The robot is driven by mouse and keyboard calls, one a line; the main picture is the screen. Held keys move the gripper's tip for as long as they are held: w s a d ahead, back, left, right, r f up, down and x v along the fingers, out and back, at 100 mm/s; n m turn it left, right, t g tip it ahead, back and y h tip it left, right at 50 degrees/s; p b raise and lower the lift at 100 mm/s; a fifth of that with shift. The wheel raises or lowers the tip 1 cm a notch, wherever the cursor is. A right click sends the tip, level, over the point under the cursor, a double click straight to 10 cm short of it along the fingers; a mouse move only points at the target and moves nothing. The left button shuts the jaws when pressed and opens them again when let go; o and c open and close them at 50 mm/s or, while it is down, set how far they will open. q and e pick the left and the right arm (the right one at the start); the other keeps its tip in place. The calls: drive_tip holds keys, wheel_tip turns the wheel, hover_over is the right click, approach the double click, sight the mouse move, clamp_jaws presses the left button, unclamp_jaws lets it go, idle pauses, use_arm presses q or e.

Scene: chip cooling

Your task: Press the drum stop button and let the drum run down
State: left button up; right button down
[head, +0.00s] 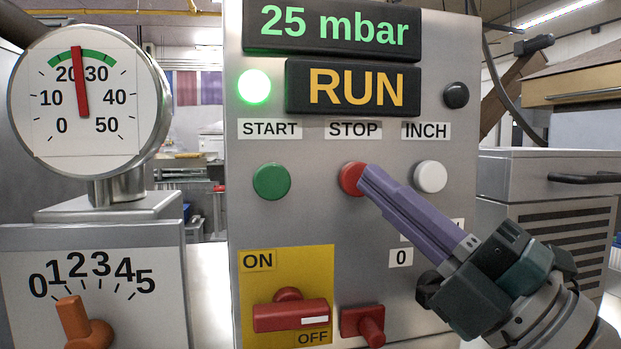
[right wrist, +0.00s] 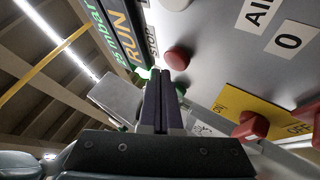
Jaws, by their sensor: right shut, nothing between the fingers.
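The red STOP button (head: 352,178) sits under the STOP label on the grey control panel (head: 330,222). It also shows as a red cap in the right wrist view (right wrist: 178,58). My right gripper (head: 368,180) is shut and empty, its purple fingers pointing at the button from the lower right. Its tips overlap the button's right edge in the head view and lie just beside it in the right wrist view (right wrist: 160,74); I cannot tell whether they touch. The display (head: 353,88) reads RUN. My left gripper is not in view.
The green START button (head: 271,181) and white INCH button (head: 430,176) flank STOP. A green lamp (head: 254,86) is lit; the upper display (head: 333,27) reads 25 mbar. A red switch (head: 291,314) on a yellow plate and a red lever (head: 363,325) stick out below. A gauge (head: 84,125) stands left.

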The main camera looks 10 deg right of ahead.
drive_tip(key=shift+w, duration=0.2)
idle(0.6)
drive_tip(key=shift+w+b, duration=0.25)
drive_tip(key=shift+b, duration=0.05)
drive_tip(key=shift+w+b, duration=0.35)
drive_tip(key=shift+w, duration=0.15)
idle(0.6)
drive_tip(key=shift+s, duration=0.1)
drive_tip(key=shift+s+p, duration=0.45)
drive_tip(key=shift+s, duration=0.35)
drive_tip(key=s+p, duration=0.1)
drive_tip(key=s, duration=0.4)
drive_tip(key=shift+d+p, duration=0.1)
drive_tip(key=shift+p, duration=0.3)
